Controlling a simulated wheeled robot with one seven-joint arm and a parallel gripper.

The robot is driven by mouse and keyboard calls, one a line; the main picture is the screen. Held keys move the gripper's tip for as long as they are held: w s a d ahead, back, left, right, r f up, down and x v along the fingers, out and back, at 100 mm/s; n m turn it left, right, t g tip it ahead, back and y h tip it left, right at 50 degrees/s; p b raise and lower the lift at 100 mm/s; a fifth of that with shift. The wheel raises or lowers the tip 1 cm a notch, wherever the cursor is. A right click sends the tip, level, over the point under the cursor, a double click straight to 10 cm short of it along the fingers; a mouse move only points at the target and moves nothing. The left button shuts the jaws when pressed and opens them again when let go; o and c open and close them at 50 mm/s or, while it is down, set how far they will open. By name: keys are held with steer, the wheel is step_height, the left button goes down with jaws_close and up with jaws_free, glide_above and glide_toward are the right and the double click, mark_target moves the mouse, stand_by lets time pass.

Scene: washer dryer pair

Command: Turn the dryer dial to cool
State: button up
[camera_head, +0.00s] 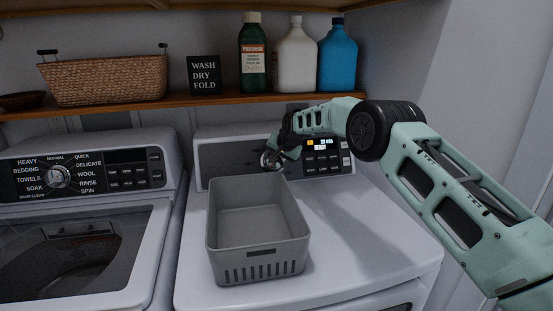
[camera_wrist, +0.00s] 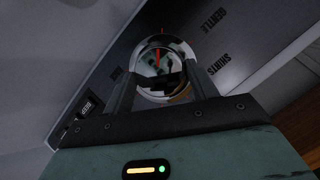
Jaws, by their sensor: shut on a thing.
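The dryer (camera_head: 370,235) is the white machine on the right, with a dark control panel along its back. Its dial (camera_wrist: 160,62) is a round chrome knob with a red pointer line, large in the wrist view. My gripper (camera_head: 272,160) reaches the panel from the right. In the wrist view my gripper (camera_wrist: 161,85) has one finger on each side of the dial and is shut on it. Panel words such as GENTLE and SHIRTS show beside the dial. I cannot read a cool label, and my gripper hides much of the dial in the head view.
A grey plastic basket (camera_head: 258,262) stands empty on the dryer top, just in front of the panel. The washer (camera_head: 150,220) with its own dial (camera_head: 57,176) is at left. A shelf (camera_head: 120,104) above holds a wicker basket (camera_head: 105,80), a sign and several bottles.

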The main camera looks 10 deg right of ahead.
steer(key=shift+f, duration=0.1)
steer(key=o, duration=1)
steer(key=shift+s+d+r, duration=0.1)
steer(key=shift+s+r, duration=0.2)
steer(key=shift+r, duration=0.15)
steer(key=b+v, duration=0.4)
steer(key=v, duration=1.2)
steer(key=shift+s+r, duration=0.15)
